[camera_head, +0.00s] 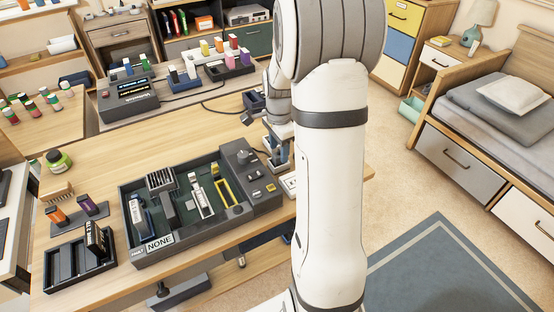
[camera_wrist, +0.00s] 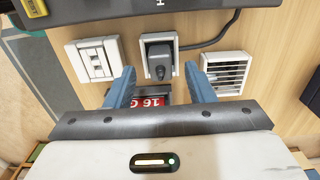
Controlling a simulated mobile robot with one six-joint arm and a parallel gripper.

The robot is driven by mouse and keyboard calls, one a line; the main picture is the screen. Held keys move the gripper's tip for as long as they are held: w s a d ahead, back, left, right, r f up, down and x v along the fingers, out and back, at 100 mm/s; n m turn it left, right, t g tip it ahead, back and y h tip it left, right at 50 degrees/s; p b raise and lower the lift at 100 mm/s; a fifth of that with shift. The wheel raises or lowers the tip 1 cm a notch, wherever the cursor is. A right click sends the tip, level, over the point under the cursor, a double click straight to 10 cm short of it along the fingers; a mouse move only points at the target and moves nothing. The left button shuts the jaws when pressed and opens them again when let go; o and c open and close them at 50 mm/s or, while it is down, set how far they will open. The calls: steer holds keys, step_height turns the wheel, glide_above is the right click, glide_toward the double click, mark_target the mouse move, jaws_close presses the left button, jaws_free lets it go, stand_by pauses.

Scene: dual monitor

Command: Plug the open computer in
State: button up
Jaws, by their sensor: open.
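The open computer (camera_head: 200,233) lies on the wooden desk, a dark case with parts inside and a "NONE" label. My gripper (camera_wrist: 161,78) is open, with blue fingers on either side of a dark plug (camera_wrist: 160,65) at a pale square socket (camera_wrist: 145,42). A dark cable (camera_wrist: 208,42) runs from it to the right. I cannot tell how deep the plug sits or whether the fingers touch it. In the head view my gripper (camera_head: 278,152) is beside the computer's right end, partly hidden by my arm.
A switch plate (camera_wrist: 93,60) is left of the socket and a slotted vent (camera_wrist: 225,72) right of it. A red "16 G" label (camera_wrist: 150,102) shows between the fingers. A dark tray (camera_head: 62,275) and a green jar (camera_head: 58,161) stand at the desk's left.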

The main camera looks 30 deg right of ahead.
mark_target(279, 160)
step_height(279, 160, down, 2)
steer(key=shift+f, duration=0.25)
steer(key=shift+c, duration=0.6)
steer(key=c, duration=0.9)
steer(key=shift+c, duration=0.2)
